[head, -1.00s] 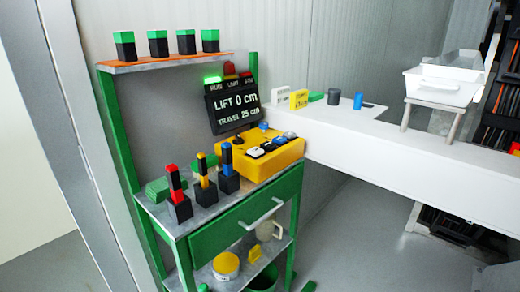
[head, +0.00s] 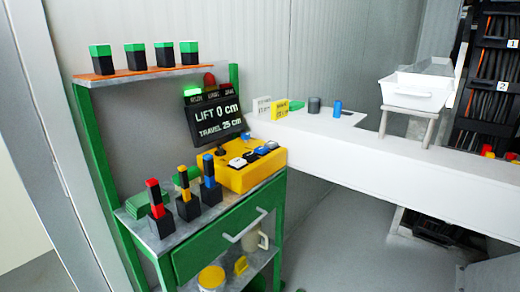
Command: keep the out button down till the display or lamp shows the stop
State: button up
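A yellow control box (head: 242,168) sits on the green bench (head: 225,227). It carries a dark lever and several white, black and blue buttons (head: 255,155); which one is the out button cannot be told. A black display (head: 216,118) behind the box reads "LIFT 0 cm" and "TRAVEL 25 cm". Above the display a green lamp (head: 192,92) is lit, and a red lamp (head: 209,80) beside it looks dark. My gripper is not in view.
Red, yellow and blue-topped black blocks (head: 187,205) stand along the bench front. Green-topped black blocks (head: 134,60) stand on the upper shelf. A white counter (head: 400,150) runs right, bearing a white tray (head: 415,90) on a stand. Grey floor (head: 340,245) lies open below.

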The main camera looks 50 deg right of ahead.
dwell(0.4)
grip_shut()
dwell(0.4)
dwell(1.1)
